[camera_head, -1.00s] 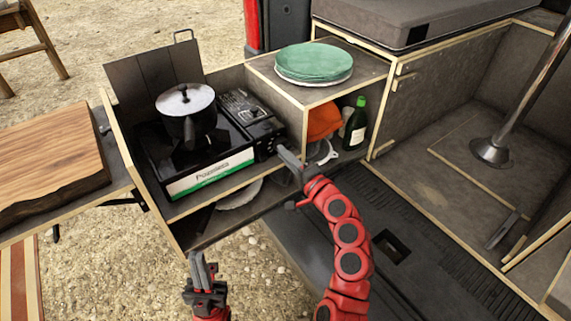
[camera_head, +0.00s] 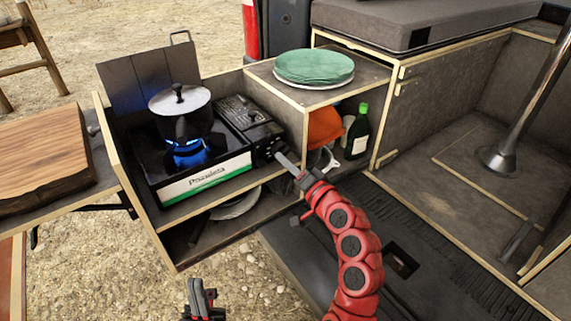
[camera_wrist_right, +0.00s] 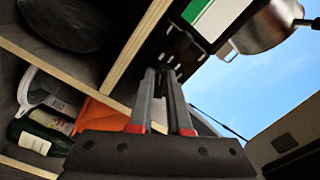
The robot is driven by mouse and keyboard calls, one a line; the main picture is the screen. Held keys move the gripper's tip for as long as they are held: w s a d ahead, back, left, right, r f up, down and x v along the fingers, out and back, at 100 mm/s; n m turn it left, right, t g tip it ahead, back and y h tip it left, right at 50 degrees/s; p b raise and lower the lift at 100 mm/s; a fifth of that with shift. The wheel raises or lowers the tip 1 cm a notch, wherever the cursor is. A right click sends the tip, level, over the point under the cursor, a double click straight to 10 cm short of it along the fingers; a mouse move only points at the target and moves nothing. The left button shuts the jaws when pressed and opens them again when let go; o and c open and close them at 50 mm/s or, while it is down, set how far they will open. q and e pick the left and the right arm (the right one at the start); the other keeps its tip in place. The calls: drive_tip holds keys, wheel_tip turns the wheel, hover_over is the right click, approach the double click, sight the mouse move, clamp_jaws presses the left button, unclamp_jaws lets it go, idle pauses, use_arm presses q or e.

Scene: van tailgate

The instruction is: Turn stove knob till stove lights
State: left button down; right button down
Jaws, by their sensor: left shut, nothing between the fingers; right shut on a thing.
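The camping stove (camera_head: 205,176) stands on the shelf of the tailgate kitchen, with a blue flame (camera_head: 188,152) burning under a lidded pot (camera_head: 181,103). The stove's control side, a dark panel (camera_head: 262,137), faces my right gripper (camera_head: 280,156). My right gripper is shut on the stove knob there; the fingers hide most of the knob. In the right wrist view the fingertips (camera_wrist_right: 160,74) reach up to the dark panel, with the pot at the upper right. My left gripper (camera_head: 196,285) is shut and empty, low in front of the shelf, apart from the stove.
Green plates (camera_head: 314,67) sit on the box top to the right. A green bottle (camera_head: 357,130) and an orange item (camera_head: 324,126) stand in the compartment below. A wooden board (camera_head: 42,160) lies at left. Open ground lies around my left gripper.

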drive_tip(key=shift+f, duration=0.1)
drive_tip(key=c, duration=0.9)
unclamp_jaws()
drive_tip(key=shift+o, duration=0.2)
drive_tip(key=p+v, duration=0.3)
drive_tip(key=v, duration=1.4)
drive_tip(key=shift+s+p, duration=0.15)
drive_tip(key=shift+p, duration=0.25)
drive_tip(key=shift+d, duration=0.1)
